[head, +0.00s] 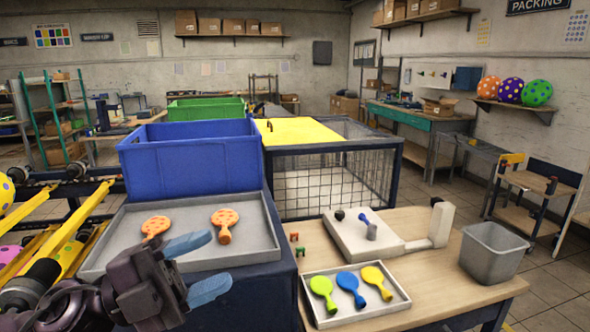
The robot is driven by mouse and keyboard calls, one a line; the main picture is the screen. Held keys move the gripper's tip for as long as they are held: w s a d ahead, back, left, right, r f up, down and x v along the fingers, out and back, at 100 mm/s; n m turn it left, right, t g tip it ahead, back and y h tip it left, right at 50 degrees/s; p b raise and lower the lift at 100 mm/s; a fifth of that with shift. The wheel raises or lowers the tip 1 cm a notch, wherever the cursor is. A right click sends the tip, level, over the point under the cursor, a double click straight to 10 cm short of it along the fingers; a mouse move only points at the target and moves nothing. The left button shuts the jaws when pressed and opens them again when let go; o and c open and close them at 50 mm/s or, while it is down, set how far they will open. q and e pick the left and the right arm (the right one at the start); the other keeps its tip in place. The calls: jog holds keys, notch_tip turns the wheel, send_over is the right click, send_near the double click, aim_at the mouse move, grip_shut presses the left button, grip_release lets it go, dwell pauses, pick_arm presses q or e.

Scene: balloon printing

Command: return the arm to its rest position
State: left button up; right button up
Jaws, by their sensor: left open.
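My left gripper (219,259) is at the lower left of the head view, its two blue fingers spread apart with nothing between them. It is over the front part of a grey tray (255,243) on a dark blue stand. Two orange spotted balloons lie flat in that tray: the left one (155,226) is just beyond the upper finger, the right one (225,222) is farther right. Neither appears held. My right gripper is not in view.
A blue crate (190,160) stands behind the tray. On the wooden table (440,275) at right are a white printing device (365,238), a small tray (357,318) with green, blue and yellow balloons, and a grey bin (492,255). Conveyor rollers (75,230) run at the left.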

pick_arm(q)
jog(key=w+a+f+n+t+y, duration=0.2)
jog(key=a+f+n+t+y, duration=0.5)
jog(key=n+y, duration=0.45)
jog(key=w+a+f+n+t+y, duration=0.2)
jog(key=a+f+n+t+y, duration=0.45)
jog(key=n, duration=0.75)
jog(key=s+a+f+n+g+y, duration=0.2)
jog(key=s+f+g, duration=0.6)
jog(key=s+f, duration=0.3)
jog(key=s+a+f+n+g+y, duration=0.1)
jog(key=s+f+n+g+y, duration=0.1)
jog(key=s+f+g, duration=0.75)
jog(key=w+f+t+h, duration=0.1)
jog(key=w+f+t, duration=0.5)
jog(key=f+t, duration=0.3)
jog(key=shift+a+f+m+t, duration=0.2)
jog(key=shift+f+m+t, duration=0.2)
jog(key=shift+f, duration=1.15)
jog(key=shift+w, duration=0.1)
